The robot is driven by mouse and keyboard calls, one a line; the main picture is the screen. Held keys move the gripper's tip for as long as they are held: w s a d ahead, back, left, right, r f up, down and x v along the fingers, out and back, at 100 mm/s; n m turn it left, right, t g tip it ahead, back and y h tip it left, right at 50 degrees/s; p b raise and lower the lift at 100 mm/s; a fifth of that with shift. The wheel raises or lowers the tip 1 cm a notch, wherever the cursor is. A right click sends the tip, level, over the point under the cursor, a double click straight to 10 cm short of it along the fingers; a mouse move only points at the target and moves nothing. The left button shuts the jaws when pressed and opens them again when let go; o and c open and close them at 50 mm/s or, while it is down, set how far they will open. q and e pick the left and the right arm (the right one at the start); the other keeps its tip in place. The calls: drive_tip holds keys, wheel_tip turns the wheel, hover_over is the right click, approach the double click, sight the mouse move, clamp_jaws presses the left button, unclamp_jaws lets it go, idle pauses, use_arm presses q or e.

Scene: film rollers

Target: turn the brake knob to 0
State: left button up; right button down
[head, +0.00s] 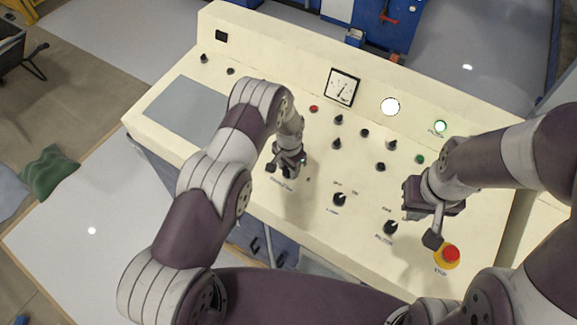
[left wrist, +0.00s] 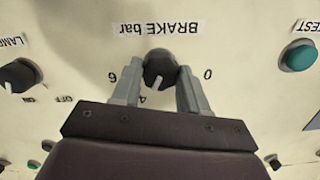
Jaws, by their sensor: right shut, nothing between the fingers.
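The brake knob (left wrist: 160,66) is black and round and sits beneath the upside-down "BRAKE bar" label (left wrist: 158,29) in the left wrist view. Its pale pointer line points down, close to the 4 mark; the 6 is on the left and the 0 (left wrist: 208,74) on the right. My left gripper (left wrist: 160,82) has one finger on each side of the knob, very near or touching; I cannot tell whether it grips. In the head view my left gripper (head: 287,168) is low at the panel and hides the knob. My right gripper (head: 433,240) is shut and empty, beside the stop button.
The cream control panel (head: 260,50) carries a gauge (head: 342,87), several knobs and lamps, and a red stop button (head: 451,254) on yellow. In the left wrist view a teal test button (left wrist: 299,56) is at right and a lamp knob (left wrist: 18,75) at left.

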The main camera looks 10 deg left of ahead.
use_arm(q)
drive_tip(key=shift+f+n+b, duration=0.3)
drive_tip(key=shift+n+b, duration=0.5)
drive_tip(key=shift+b, duration=0.4)
drive_tip(key=n+b, duration=0.2)
drive_tip(key=shift+b, duration=0.35)
drive_tip(key=n+b, duration=0.3)
drive_tip(key=n, duration=0.2)
drive_tip(key=shift+a+h, duration=0.1)
drive_tip(key=shift+h, duration=0.3)
drive_tip(key=n+b, duration=0.1)
drive_tip(key=n, duration=0.1)
drive_tip(key=shift+r+n, duration=0.1)
drive_tip(key=shift+n, duration=0.3)
drive_tip(key=n+b, duration=0.1)
drive_tip(key=n, duration=0.1)
drive_tip(key=shift+n+h, duration=0.3)
drive_tip(key=n, duration=0.2)
drive_tip(key=shift+r+n+b, duration=0.1)
drive_tip(key=shift+n+b, duration=0.2)
drive_tip(key=shift+b, duration=0.05)
drive_tip(key=shift+n, duration=1.5)
